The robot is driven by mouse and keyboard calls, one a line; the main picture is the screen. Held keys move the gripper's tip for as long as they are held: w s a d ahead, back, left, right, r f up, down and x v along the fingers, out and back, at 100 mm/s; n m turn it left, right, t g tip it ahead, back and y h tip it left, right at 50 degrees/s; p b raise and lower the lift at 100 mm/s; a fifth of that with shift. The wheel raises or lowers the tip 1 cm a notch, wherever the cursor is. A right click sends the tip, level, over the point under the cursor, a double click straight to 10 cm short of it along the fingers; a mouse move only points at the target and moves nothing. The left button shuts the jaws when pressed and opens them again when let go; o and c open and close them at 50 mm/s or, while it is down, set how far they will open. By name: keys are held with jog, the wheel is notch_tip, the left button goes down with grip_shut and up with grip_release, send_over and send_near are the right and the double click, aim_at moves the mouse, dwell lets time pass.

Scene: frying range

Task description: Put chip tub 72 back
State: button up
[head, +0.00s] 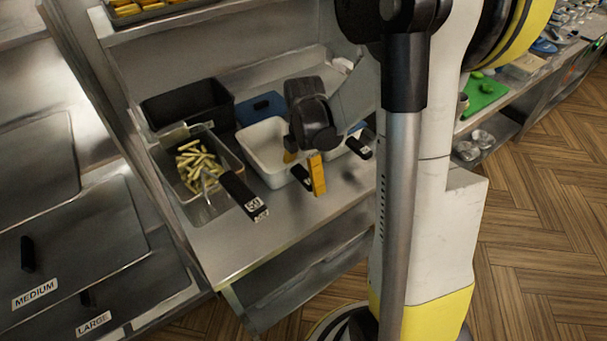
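No number 72 can be read here, so I cannot tell which tub is 72. A grey tub (228,163) holding pale chips stands on the steel counter, with a black handle (240,193) whose label looks like 50. To its right is an empty-looking white tub (262,165). A black tub (185,104) stands behind. My gripper (305,172) is over the white tub's right side, its yellow fingers apart. A short black handle (302,177) shows between or just behind them. Whether the fingers touch it I cannot tell. My gripper hides part of the tubs on the right.
A blue item (261,108) lies behind the white tub. Another black handle (358,148) shows right of my gripper. A tray of fried food (140,14) sits on the upper shelf. Steel lids marked MEDIUM (75,245) and LARGE are at left. The counter's front (250,245) is clear.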

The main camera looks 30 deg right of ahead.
notch_tip(320, 180, up, 12)
dwell(0.5)
jog(key=shift+s, duration=0.15)
